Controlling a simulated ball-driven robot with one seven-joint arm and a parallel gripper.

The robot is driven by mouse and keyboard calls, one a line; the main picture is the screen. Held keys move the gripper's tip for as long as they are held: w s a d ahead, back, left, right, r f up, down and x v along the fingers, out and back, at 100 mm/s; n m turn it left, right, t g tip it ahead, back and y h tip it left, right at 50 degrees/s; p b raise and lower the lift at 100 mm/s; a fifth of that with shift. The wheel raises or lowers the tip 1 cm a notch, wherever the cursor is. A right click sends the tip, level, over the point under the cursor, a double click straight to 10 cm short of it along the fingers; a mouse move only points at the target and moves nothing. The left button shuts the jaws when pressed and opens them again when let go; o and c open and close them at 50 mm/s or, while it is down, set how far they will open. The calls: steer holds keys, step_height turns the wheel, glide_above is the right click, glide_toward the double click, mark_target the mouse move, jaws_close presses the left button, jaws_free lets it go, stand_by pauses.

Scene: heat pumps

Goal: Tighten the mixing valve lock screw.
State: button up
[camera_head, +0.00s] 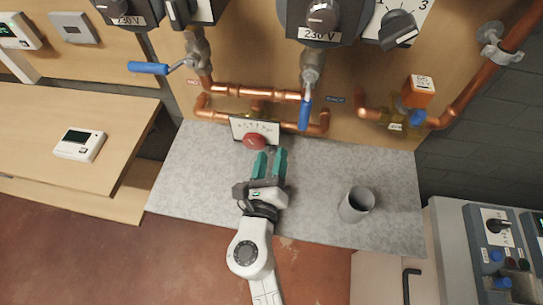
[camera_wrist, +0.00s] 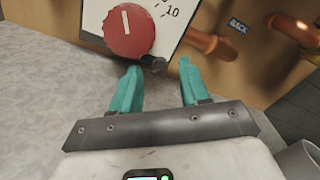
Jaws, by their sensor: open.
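The mixing valve has a round red knob (camera_head: 255,141) in front of a white scale plate (camera_head: 241,128). In the wrist view the red knob (camera_wrist: 128,31) fills the upper left, its white pointer mark nearly upright. A small dark lock screw (camera_wrist: 158,65) sits at the plate's lower edge, just right of the knob. My gripper (camera_head: 270,157) is open, with two teal fingers pointing at the valve. In the wrist view the screw appears in line with the gap between the fingertips, and nothing is held. I cannot tell the remaining distance to it.
Copper pipes (camera_head: 231,90) run behind the valve. A blue lever (camera_head: 305,113) hangs to its right and another blue lever (camera_head: 148,68) is at upper left. A grey cup (camera_head: 356,203) stands on the grey worktop (camera_head: 320,170). The worktop left of my gripper is clear.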

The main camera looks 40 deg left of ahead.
steer(key=v, duration=1)
